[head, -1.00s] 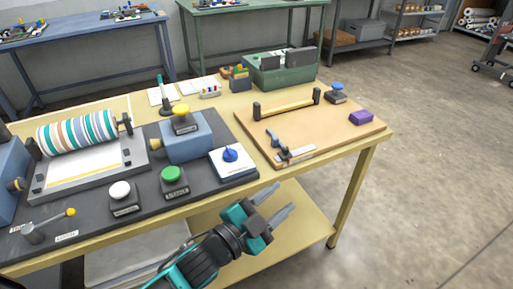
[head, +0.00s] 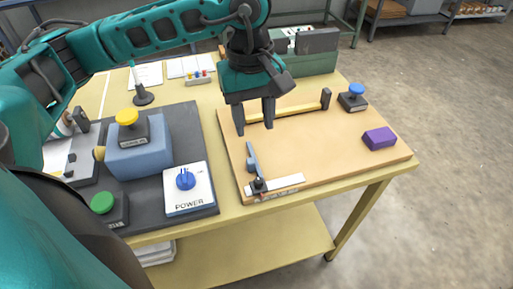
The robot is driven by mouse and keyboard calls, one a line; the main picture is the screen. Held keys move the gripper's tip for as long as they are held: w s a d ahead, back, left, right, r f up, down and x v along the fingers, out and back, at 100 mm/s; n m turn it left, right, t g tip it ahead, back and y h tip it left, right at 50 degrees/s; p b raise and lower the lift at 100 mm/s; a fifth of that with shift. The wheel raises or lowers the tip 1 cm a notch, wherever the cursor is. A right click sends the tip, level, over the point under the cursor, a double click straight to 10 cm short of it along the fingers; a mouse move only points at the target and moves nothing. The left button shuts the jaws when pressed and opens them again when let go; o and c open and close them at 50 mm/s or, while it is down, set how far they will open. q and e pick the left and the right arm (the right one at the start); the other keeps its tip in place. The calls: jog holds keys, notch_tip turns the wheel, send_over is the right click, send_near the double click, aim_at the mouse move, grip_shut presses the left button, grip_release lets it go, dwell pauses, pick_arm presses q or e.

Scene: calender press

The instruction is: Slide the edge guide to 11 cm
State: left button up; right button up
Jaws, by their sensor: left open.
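The edge guide (head: 252,160) is a small blue-grey upright piece near the front left of the tan board (head: 345,165). A dark block or knob (head: 258,185) is at its near end, by a white scale strip (head: 287,182) that runs to the right. The strip's marks are too small to read. My left gripper (head: 255,126) points down over the back left of the board, behind the edge guide and apart from it. Its two fingers are spread with nothing between them. My right gripper is not in view.
A yellow rod (head: 300,109) runs behind the gripper to a dark post (head: 326,98). A blue-topped button (head: 355,92) and a purple block (head: 379,138) are to the right. The white POWER box (head: 187,200) with a blue knob stands left of the board. The board's middle is clear.

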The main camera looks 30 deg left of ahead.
aim_at(251, 160)
pick_arm(q)
jog(key=shift+y, duration=0.4)
jog(key=f, duration=0.4)
jog(key=a+f, duration=0.1)
jog(key=f, duration=0.7)
jog(key=shift+w+a+f, duration=0.15)
jog(key=shift+w+f, duration=0.05)
jog(key=shift+w, duration=0.1)
grip_shut()
